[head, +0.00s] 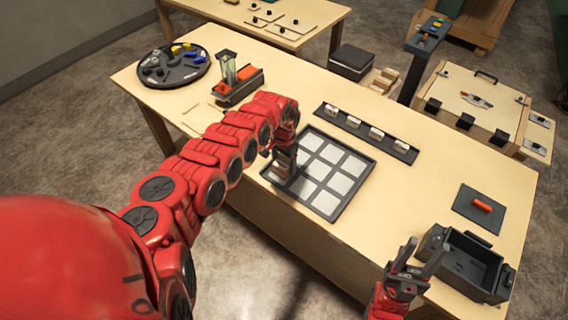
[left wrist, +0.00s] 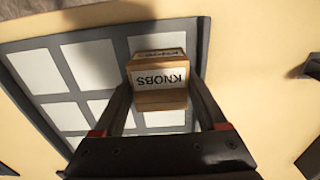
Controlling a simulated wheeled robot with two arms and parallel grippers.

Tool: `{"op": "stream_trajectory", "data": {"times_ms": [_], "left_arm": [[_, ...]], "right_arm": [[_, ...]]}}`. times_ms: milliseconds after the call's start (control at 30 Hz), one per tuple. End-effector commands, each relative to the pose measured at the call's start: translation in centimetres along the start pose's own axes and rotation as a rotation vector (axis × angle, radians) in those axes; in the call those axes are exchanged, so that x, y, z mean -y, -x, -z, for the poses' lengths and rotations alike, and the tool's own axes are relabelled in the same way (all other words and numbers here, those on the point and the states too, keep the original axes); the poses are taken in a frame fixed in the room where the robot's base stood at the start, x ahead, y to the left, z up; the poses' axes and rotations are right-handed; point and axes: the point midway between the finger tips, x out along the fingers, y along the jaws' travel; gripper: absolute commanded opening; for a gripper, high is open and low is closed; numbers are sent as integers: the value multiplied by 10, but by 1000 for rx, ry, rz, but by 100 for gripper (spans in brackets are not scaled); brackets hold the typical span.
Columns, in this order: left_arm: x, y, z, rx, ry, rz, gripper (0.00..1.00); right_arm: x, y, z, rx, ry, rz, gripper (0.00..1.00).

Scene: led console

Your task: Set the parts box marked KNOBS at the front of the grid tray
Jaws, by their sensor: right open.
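The parts box marked KNOBS (left wrist: 158,82) is a small tan box with a white label. In the left wrist view it sits between the fingers of my left gripper (left wrist: 160,98), which look closed on its sides. In the head view my left gripper (head: 283,165) is over the left corner of the grid tray (head: 333,217), and the box is mostly hidden there. The tray is dark-rimmed with pale square cells; it also shows in the left wrist view (left wrist: 30,43). I cannot tell whether the box touches it. My right gripper (head: 408,262) is open and empty near the table's front edge.
A dark rack (head: 365,133) with several small boxes stands behind the tray. A black open bin (head: 466,262) and a dark pad with a red part (head: 481,206) are at right. A round dark tray (head: 173,66) is at far left.

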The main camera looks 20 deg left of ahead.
Motion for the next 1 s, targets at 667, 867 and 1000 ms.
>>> {"op": "stream_trajectory", "data": {"times_ms": [667,867,1000], "left_arm": [[3,40,2,-6,1,5,87],[3,85,2,-8,2,5,87],[1,107,2,-5,0,2,87]], "right_arm": [[0,5,-1,0,0,0,50],[1,16,-3,0,0,0,50],[1,22,-4,0,0,0,50]]}}
